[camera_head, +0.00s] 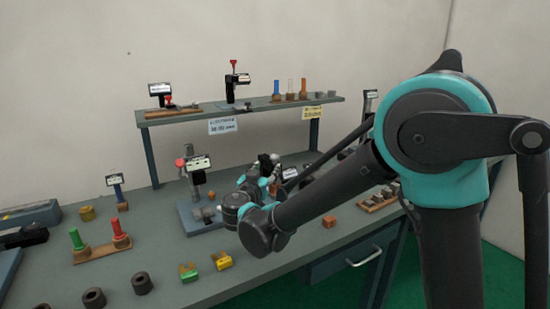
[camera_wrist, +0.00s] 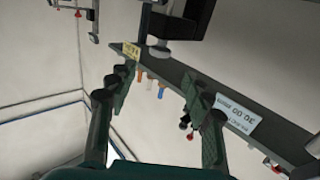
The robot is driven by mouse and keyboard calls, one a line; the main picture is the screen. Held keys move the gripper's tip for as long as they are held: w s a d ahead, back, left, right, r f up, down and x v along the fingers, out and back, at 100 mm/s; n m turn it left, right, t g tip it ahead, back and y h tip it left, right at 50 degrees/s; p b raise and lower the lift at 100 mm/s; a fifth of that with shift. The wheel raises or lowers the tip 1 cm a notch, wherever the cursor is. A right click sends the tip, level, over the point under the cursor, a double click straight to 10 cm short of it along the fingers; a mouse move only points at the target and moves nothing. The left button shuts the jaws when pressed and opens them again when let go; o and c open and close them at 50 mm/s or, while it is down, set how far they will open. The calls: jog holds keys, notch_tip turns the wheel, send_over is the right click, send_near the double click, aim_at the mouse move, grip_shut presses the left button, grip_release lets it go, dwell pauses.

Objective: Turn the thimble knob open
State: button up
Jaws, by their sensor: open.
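A bench fixture with a blue-grey base (camera_head: 187,218), an upright post and a small display (camera_head: 198,163) stands mid-bench in the head view. A grey cylindrical part (camera_head: 206,213) sits low on it; I cannot tell for certain whether this is the thimble knob. My gripper (camera_head: 267,165) is right of the fixture, above the bench, partly hidden by my own arm. In the wrist view my gripper (camera_wrist: 157,80) is open, with nothing between its fingers. A dark, blurred fixture part (camera_wrist: 185,18) shows at the top there, apart from the fingers.
A raised shelf (camera_head: 185,117) with gauges and coloured pegs runs behind; it also shows tilted in the wrist view (camera_wrist: 225,100). A peg board (camera_head: 92,252), dark rings (camera_head: 94,298), green block (camera_head: 188,273) and yellow block (camera_head: 222,261) lie at the front.

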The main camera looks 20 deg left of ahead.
aim_at(274, 158)
jog(key=w, duration=1.1)
jog(key=shift+a, duration=0.4)
jog(key=shift+s, duration=0.1)
jog(key=c, duration=1.1)
jog(key=shift+c, duration=0.3)
